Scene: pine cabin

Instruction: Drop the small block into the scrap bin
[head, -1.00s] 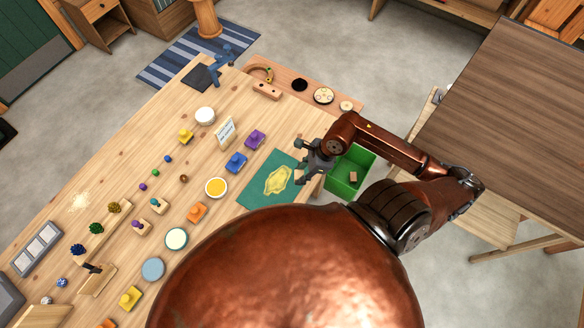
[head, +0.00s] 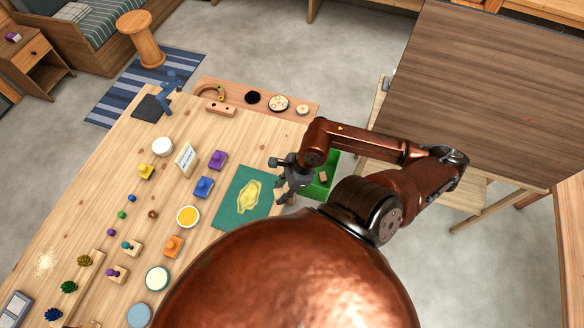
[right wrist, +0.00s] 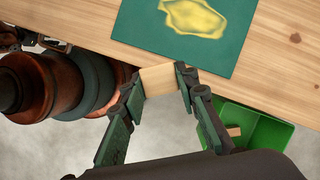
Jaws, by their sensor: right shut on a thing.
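My right gripper (head: 281,182) is at the table edge, between the green mat and the green scrap bin (head: 331,181). In the right wrist view, the gripper (right wrist: 160,84) is shut on a small pale wooden block (right wrist: 158,79), whose sides touch both fingertips. The bin (right wrist: 268,134) lies right of the fingers in that view, and the held block is not over it. Another small wooden block (right wrist: 233,131) lies inside the bin and also shows in the head view (head: 323,177). My arm hides part of the bin in the head view. My left gripper is not in view.
The green mat (head: 228,207) with a yellow shape lies beside the gripper on the pine table (head: 110,170). Several coloured blocks, knobs and dishes stand farther left. A dark wooden table (head: 490,90) stands at the right, with grey floor between.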

